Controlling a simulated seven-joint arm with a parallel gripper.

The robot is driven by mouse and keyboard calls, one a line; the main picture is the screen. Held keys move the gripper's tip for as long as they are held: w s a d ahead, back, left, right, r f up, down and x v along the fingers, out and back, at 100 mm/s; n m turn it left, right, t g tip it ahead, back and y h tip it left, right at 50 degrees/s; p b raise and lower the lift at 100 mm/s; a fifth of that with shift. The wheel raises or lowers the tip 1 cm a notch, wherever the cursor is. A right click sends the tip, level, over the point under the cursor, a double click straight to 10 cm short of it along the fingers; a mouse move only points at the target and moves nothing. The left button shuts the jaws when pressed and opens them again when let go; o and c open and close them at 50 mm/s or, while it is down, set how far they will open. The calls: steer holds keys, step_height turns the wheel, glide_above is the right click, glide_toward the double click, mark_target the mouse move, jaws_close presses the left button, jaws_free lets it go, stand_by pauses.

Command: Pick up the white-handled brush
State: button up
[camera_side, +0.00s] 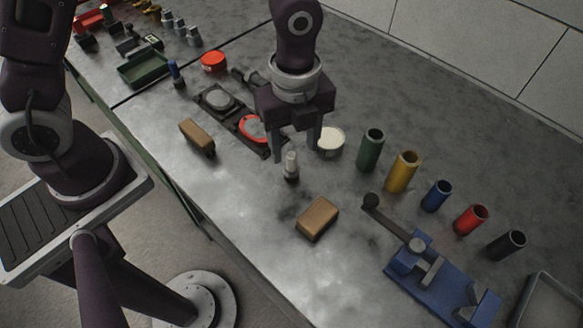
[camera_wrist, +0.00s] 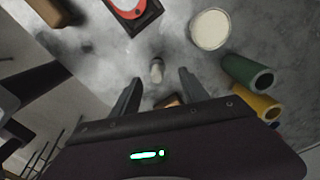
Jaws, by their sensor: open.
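The white-handled brush (camera_side: 290,166) stands on the grey metal table with its pale handle up and a dark lower end. It also shows in the wrist view (camera_wrist: 156,70), just beyond and between my two fingertips. My gripper (camera_side: 294,151) is open and points down above the brush. Its fingers are on either side of the handle's top in the side view. In the wrist view my gripper (camera_wrist: 159,77) shows a gap between its fingers with nothing clamped in it. I cannot tell whether a finger touches the handle.
A white round tin (camera_side: 331,142) stands close right of my gripper. A brown block (camera_side: 317,219) lies in front, and a brown brush (camera_side: 197,136) lies left. Behind is a dark tray with a red ring (camera_side: 252,128). Coloured cylinders, including a green one (camera_side: 370,150), and a blue vise (camera_side: 430,275) stand right.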

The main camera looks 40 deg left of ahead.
mark_target(292, 165)
steer(key=f, duration=0.6)
steer(key=shift+s+f, duration=0.1)
steer(key=shift+s, duration=0.15)
jaws_close()
